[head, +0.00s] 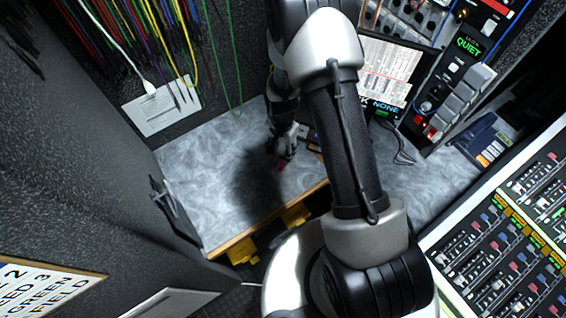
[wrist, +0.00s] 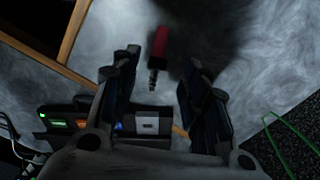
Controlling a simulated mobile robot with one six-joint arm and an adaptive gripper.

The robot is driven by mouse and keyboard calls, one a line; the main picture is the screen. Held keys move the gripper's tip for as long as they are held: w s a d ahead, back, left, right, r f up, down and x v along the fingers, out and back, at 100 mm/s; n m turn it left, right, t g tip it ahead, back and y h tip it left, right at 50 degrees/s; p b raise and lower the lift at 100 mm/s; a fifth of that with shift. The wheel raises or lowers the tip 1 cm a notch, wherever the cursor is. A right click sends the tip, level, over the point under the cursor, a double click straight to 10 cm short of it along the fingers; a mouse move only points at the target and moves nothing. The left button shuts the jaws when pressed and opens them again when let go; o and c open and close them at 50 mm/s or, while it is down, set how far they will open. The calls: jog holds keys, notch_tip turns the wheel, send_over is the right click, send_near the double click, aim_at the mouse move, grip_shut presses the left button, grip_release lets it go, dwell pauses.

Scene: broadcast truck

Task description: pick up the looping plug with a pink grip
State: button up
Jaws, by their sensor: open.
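The plug with a pink grip (wrist: 160,42) lies on the grey marbled worktop. Its metal tip points toward my gripper in the wrist view. In the head view only a small pink piece of the plug (head: 280,166) shows beside my gripper (head: 287,154). In the wrist view my gripper (wrist: 162,75) is open, with one finger on each side of the plug's line. The plug appears beyond the fingertips, apart from both fingers. No loop or cord on it can be made out.
The worktop (head: 205,160) has a wooden front edge with yellow parts below it. A device with lit displays (wrist: 68,123) sits near the fingers in the wrist view. Coloured cables (head: 195,40) hang at the back left. A screen (head: 388,72) and mixing console (head: 500,245) stand to the right.

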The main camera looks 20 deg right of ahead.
aim_at(283, 159)
notch_tip(283, 159, down, 6)
jog(key=shift+s+d+b, duration=0.1)
jog(key=shift+d+b, duration=0.05)
jog(key=shift+b, duration=0.9)
jog(key=shift+r, duration=0.1)
jog(key=shift+c, duration=0.3)
grip_shut()
